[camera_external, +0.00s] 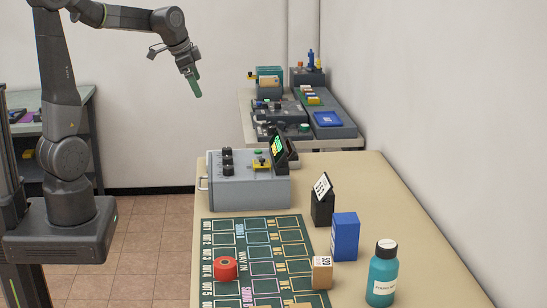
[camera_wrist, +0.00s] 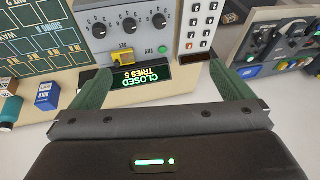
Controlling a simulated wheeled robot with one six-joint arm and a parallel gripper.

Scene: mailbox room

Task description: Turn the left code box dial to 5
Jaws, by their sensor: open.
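The grey code box (camera_external: 250,193) stands on the table, with three black dials (camera_external: 227,160) in a row on its top. In the wrist view the dials show as a left one (camera_wrist: 98,30), a middle one (camera_wrist: 129,24) and a right one (camera_wrist: 160,20). Their pointer settings are too small to read. A display (camera_wrist: 142,82) reads CLOSED, TRIES 5, upside down in the wrist view. My gripper (camera_wrist: 159,69) has its green fingers wide apart and empty. In the external view it (camera_external: 197,88) hangs in the air above and left of the box, touching nothing.
A yellow part (camera_wrist: 123,57) and a green button (camera_wrist: 163,49) sit on the box. A green printed mat (camera_external: 225,240) with a red round piece (camera_external: 226,268), a blue box (camera_external: 345,237) and a teal bottle (camera_external: 382,275) are nearer. A second table with devices stands behind.

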